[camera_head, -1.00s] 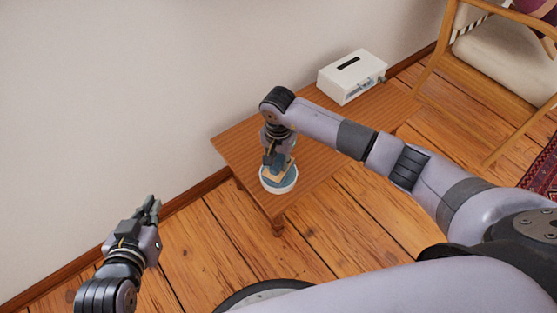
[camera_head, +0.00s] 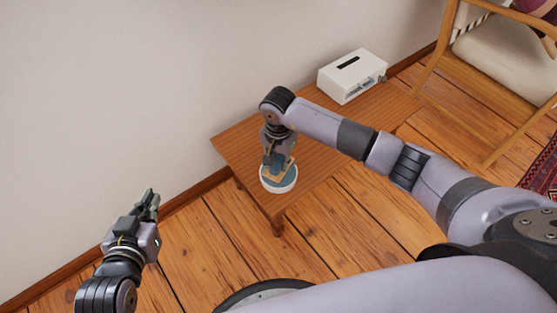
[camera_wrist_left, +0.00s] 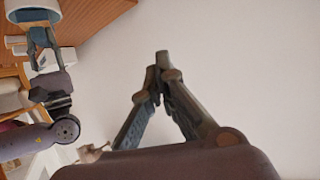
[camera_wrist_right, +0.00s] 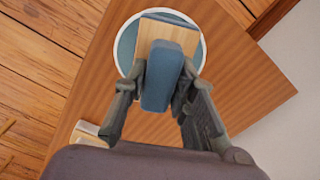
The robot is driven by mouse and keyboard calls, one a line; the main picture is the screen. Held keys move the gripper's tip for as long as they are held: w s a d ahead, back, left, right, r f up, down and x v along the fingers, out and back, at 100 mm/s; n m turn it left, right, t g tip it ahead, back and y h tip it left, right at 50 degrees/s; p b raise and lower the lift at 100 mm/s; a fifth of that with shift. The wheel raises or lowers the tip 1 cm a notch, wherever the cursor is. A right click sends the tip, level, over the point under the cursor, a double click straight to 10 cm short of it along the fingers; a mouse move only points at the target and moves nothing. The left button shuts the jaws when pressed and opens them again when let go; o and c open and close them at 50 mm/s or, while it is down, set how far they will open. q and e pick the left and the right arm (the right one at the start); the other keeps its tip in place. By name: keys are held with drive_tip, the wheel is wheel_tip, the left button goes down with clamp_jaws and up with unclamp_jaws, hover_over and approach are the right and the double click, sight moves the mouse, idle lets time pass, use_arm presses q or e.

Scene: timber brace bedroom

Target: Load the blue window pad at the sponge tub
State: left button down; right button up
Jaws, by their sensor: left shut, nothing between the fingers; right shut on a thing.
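The blue window pad (camera_wrist_right: 161,78) has a blue grip block on a pale wooden board, with a thin blue edge showing beyond the board. My right gripper (camera_wrist_right: 160,92) is shut on the blue block. The sponge tub (camera_head: 278,189) is a round white tub with a blue-grey inside, at the near end of the wooden table. The pad is over the tub's opening, its board within the rim as seen from the right wrist; whether it touches the inside I cannot tell. My left gripper (camera_head: 149,197) is shut and empty, away from the table; its fingertips meet in the left wrist view (camera_wrist_left: 160,62).
The wooden table (camera_head: 325,140) stands against the white wall. A white box (camera_head: 352,77) with a dark slot sits at its far end. An armchair (camera_head: 500,75) is beyond, at the right. Bare plank floor lies in front of the table.

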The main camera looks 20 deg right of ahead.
use_arm(q)
drive_tip(key=shift+w+d+r+t, duration=0.25)
drive_tip(key=shift+w+r+t, duration=0.25)
drive_tip(key=shift+r, duration=0.35)
use_arm(e)
drive_tip(key=shift+f, duration=0.2)
idle(0.6)
idle(0.4)
